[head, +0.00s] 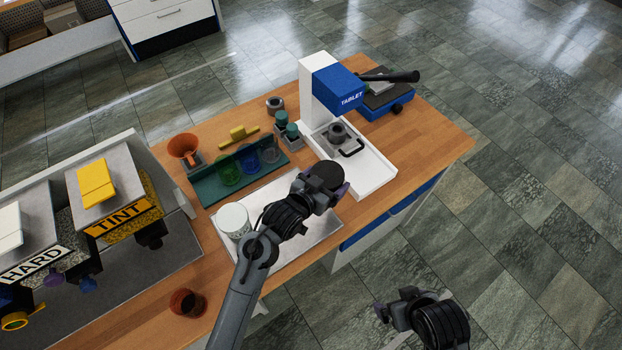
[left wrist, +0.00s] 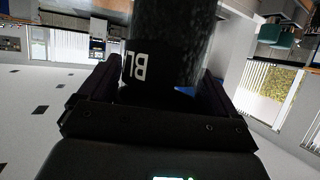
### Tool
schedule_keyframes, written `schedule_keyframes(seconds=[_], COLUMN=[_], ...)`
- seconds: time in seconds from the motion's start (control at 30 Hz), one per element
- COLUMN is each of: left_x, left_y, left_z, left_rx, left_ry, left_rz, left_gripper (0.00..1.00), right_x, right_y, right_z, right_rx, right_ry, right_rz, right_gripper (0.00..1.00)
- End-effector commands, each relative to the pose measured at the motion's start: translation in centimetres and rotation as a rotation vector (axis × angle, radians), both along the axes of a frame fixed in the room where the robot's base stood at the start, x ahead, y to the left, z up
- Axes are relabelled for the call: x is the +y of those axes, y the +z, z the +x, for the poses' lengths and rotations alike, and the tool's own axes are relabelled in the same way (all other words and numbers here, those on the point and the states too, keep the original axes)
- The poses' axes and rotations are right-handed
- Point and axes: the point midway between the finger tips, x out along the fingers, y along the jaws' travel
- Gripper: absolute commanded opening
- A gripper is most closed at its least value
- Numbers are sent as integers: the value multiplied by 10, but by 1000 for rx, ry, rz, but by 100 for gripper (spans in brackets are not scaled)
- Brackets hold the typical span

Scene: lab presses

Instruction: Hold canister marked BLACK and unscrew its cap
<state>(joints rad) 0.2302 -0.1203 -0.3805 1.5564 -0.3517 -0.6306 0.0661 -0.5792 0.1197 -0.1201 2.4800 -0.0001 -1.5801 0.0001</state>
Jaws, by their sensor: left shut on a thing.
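My left gripper (head: 320,189) is shut on a dark canister (head: 328,174), holding it above the right part of the metal tray. The canister's round dark top faces up in the head view. In the left wrist view the canister (left wrist: 168,45) stands between the two fingers, and its black label shows the white letters "BL"; the rest of the word is out of sight. My right gripper (head: 392,314) is at the lower right over the floor, away from the canister; its jaw opening is not clear.
A white-lidded canister (head: 233,219) stands on the metal tray (head: 268,196). Behind are a green rack (head: 208,190) of coloured cups and a white-and-blue tablet press (head: 316,93). TINT (head: 118,220) and HARD (head: 35,264) dispensers stand left. A red-brown cup (head: 187,302) is near the front edge.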

Motion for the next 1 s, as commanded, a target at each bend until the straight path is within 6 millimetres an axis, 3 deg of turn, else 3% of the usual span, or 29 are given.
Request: schedule_keyframes(seconds=[0.2, 0.57, 0.6, 0.93, 1.0], left_x=[-17, -20, -20, -19, -19], left_y=[12, 14, 14, 14, 14], left_z=[-9, -11, -11, -11, -11], left_rx=[-2, -2, -2, -1, -1], left_ry=[-1, 0, 0, 0, 0], left_rz=[-1, -1, -1, 0, 0], left_gripper=[56, 56, 90, 39, 36], right_x=[0, 0, 0, 0, 0], right_y=[-2, -2, -2, -2, -2], right_z=[0, 0, 0, 0, 0], right_rx=[0, 1, 1, 1, 1], right_ry=[0, 0, 0, 0, 0], right_rz=[0, 0, 0, 0, 0], right_gripper=[100, 100, 100, 100, 100])
